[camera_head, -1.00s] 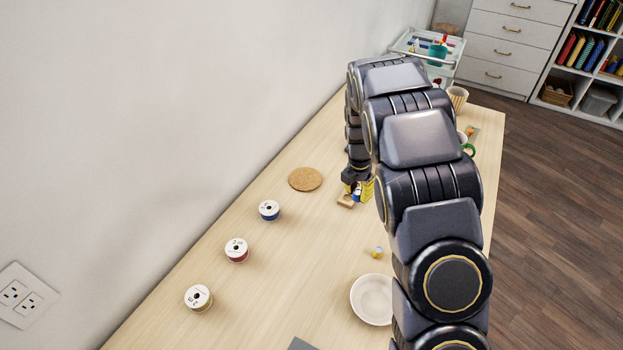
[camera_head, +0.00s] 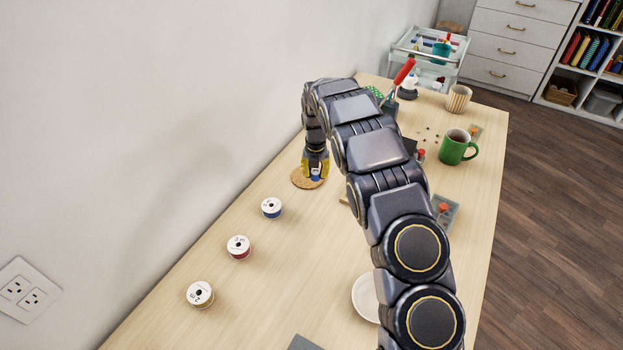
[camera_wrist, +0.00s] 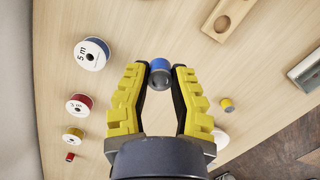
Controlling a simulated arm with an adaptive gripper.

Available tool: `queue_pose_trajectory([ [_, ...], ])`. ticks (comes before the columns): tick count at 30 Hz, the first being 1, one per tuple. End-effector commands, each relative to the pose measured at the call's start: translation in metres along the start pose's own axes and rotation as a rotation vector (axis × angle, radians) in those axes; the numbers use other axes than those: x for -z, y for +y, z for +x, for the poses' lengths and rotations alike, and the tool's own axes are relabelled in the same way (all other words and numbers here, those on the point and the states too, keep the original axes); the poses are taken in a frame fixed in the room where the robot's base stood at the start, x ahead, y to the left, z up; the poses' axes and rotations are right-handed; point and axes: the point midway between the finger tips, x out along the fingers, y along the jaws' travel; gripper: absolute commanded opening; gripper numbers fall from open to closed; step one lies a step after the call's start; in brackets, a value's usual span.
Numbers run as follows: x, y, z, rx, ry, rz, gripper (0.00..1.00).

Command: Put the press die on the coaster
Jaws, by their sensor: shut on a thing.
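The press die (camera_wrist: 160,72), a small cylinder with a blue end and a grey metallic body, is between the yellow-padded fingers of my gripper (camera_wrist: 159,82) in the wrist view. My gripper is shut on it. In the head view my gripper (camera_head: 315,172) is over the round cork coaster (camera_head: 300,182), with the blue of the die (camera_head: 316,174) showing between the fingers. The gripper covers part of the coaster. I cannot tell whether the die touches it. The coaster is not discernible in the wrist view.
Blue (camera_head: 271,208), red (camera_head: 238,247) and yellowish (camera_head: 200,294) spools stand along the wall side. A white bowl (camera_head: 364,298) is partly behind my arm. A green mug (camera_head: 456,147) stands at right. The wrist view shows a wooden block with a hole (camera_wrist: 241,8) and a small yellow-blue piece (camera_wrist: 227,104).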

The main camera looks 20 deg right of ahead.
Motion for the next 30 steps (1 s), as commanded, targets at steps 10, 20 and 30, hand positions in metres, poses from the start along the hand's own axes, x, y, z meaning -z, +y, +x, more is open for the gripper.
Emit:
queue_pose_trajectory([
  [10, -0.031, 0.01, 0.038, -0.002, 0.0, 0.001, 0.0],
  [20, -0.05, 0.017, 0.065, -0.004, 0.0, -0.002, 0.0],
  [30, -0.055, 0.017, 0.073, -0.003, -0.001, 0.0, 0.0],
])
